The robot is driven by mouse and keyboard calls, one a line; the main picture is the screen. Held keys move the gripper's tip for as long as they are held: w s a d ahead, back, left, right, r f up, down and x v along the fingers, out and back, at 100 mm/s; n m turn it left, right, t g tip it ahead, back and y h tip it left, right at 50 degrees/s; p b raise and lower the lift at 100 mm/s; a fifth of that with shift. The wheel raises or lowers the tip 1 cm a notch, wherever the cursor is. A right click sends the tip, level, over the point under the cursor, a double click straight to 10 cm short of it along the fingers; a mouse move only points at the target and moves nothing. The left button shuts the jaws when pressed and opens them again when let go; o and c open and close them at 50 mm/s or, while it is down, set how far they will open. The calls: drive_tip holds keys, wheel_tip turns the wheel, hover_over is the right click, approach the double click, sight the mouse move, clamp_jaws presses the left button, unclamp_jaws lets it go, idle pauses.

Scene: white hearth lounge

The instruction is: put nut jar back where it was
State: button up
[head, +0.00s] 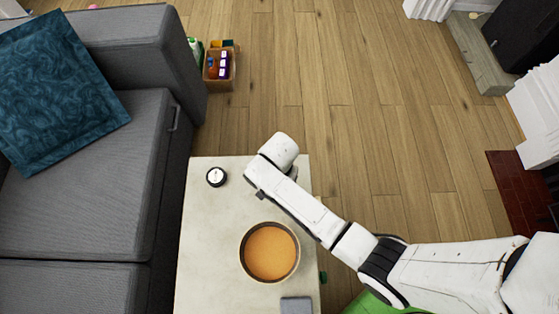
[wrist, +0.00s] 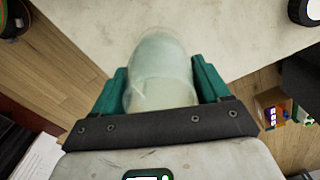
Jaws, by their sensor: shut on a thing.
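The nut jar (wrist: 160,72) shows as a pale, translucent rounded jar in the wrist view; its contents cannot be made out. My gripper (wrist: 162,85) is shut on it, with one green finger on each side. In the wrist view the jar overlaps the edge of the pale table (wrist: 225,30). I cannot tell whether it touches the table. In the head view my arm covers the gripper and jar, near the right edge of the table (head: 205,235).
A grey flat item (head: 297,305) lies at the near edge. A grey sofa (head: 120,190) borders the left. A box (head: 220,70) sits on the open wooden floor beyond.

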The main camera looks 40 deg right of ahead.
drive_tip(key=shift+f, duration=0.55)
drive_tip(key=shift+f, duration=0.2)
drive_tip(key=o, duration=1.2)
drive_tip(key=shift+r, duration=0.1)
wheel_tip(320, 180, up, 12)
drive_tip(key=p, duration=0.2)
drive_tip(key=shift+r+p, duration=0.1)
drive_tip(key=shift+p, duration=0.3)
drive_tip(key=shift+s, duration=0.1)
